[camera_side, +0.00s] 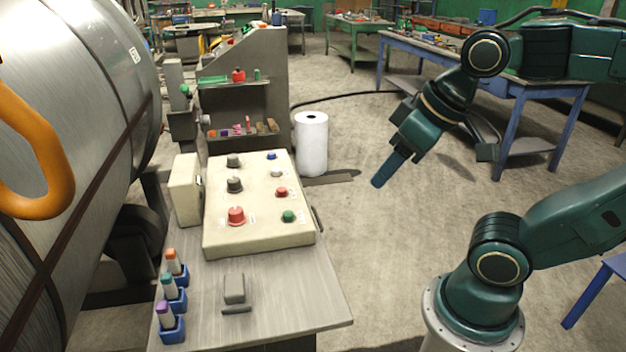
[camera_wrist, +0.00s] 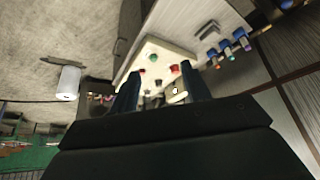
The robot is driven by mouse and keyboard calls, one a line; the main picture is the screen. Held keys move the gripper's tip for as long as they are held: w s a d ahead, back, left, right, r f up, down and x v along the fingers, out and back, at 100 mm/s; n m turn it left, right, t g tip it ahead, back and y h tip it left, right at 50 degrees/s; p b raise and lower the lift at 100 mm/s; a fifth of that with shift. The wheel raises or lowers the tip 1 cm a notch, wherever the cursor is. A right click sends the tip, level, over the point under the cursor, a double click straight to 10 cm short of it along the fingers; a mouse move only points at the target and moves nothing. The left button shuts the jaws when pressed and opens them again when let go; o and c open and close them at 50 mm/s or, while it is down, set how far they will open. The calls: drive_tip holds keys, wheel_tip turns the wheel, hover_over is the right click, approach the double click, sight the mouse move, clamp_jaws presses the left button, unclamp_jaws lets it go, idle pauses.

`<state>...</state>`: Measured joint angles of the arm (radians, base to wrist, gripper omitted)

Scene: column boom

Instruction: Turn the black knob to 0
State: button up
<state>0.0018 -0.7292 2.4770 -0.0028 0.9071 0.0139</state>
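A cream control panel (camera_side: 262,238) lies on the grey bench in the side view. Two dark grey-black knobs stand on its left column, a far one (camera_side: 233,160) and a nearer one (camera_side: 234,184). I cannot tell which is the task's black knob, and their scale marks are too small to read. My gripper (camera_side: 379,183) is in the air right of the panel, well apart from it, pointing down and left. In the wrist view its two fingers (camera_wrist: 163,80) are spread with nothing held. The panel (camera_wrist: 158,46) shows beyond them, partly hidden.
A large red knob (camera_side: 236,215) and several coloured buttons share the panel. Blue holders with coloured markers (camera_side: 172,290) and a small grey block (camera_side: 234,289) are on the bench. A big metal coil (camera_side: 75,130) is at left. A white roll (camera_side: 311,145) stands behind the panel.

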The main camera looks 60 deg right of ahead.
drive_tip(key=shift+o, duration=0.4)
drive_tip(key=w+r+m, duration=0.1)
drive_tip(key=w+r, duration=0.2)
drive_tip(key=w, duration=0.3)
drive_tip(key=w+r+m+g, duration=0.1)
drive_tip(key=w+r+m, duration=0.1)
drive_tip(key=w, duration=0.4)
drive_tip(key=shift+w+d+r+g, duration=0.2)
drive_tip(key=shift+w+r+g, duration=0.1)
drive_tip(key=shift+r, duration=0.45)
drive_tip(key=m+g, duration=0.4)
drive_tip(key=m, duration=0.4)
hover_over(234, 180)
wheel_tip(234, 180, down, 14)
drive_tip(key=shift+d+r, duration=0.2)
drive_tip(key=shift+s+f, duration=0.1)
drive_tip(key=f, duration=1.3)
drive_tip(key=shift+w+a+f, duration=0.15)
drive_tip(key=shift+w+f, duration=0.05)
drive_tip(key=shift+f, duration=0.1)
drive_tip(key=c, duration=1)
